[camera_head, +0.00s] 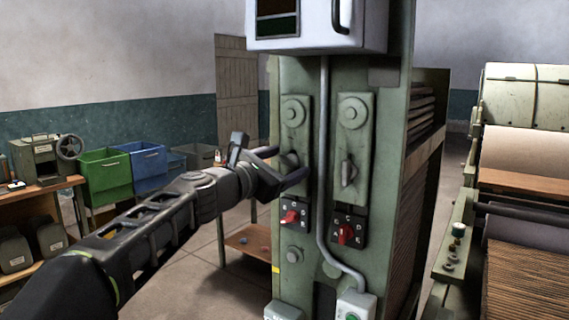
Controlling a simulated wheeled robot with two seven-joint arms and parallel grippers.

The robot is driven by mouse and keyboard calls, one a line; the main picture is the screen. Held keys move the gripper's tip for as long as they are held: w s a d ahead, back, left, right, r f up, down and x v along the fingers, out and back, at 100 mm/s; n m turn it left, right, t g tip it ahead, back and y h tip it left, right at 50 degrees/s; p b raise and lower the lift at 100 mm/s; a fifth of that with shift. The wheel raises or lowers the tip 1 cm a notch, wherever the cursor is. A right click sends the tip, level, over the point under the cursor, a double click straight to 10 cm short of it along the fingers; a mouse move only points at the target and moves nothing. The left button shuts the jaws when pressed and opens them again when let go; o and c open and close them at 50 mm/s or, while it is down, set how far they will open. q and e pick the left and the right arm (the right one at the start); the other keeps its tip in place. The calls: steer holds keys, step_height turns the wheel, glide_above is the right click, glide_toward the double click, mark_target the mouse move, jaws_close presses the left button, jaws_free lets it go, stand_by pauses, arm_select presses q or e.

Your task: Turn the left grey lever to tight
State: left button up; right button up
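The left grey lever (290,160) is on the left plate of the green machine column (336,205), below a round boss. It is partly hidden by my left gripper (291,162), so its exact angle cannot be told. My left gripper comes in from the left with its two dark fingers spread apart, one above and one below the lever. Whether they touch it cannot be told. The right grey lever (348,171) on the neighbouring plate stands about upright. No tight marking can be read. My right gripper is not in view.
Red knobs (290,217) and (346,233) sit below the levers. A grey conduit (322,150) runs between the plates. A white box (318,25) overhangs above. Green (106,175) and blue (148,161) bins stand at left, rollers (525,150) at right.

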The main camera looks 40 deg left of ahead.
arm_select(q)
steer(key=c, duration=1.3)
steer(key=shift+m+b, duration=0.3)
steer(key=shift+m, duration=0.1)
steer(key=m, duration=0.1)
steer(key=m+b, duration=0.1)
steer(key=shift+f+m, duration=0.2)
steer(key=shift+m, duration=0.1)
steer(key=m+b, duration=0.2)
steer(key=m, duration=0.1)
steer(key=shift+d+m, duration=0.1)
steer(key=shift+m, duration=0.2)
steer(key=m+b, duration=0.2)
steer(key=m, duration=0.1)
steer(key=shift+f, duration=0.1)
steer(key=shift+m+b, duration=0.8)
steer(key=shift+m, duration=0.8)
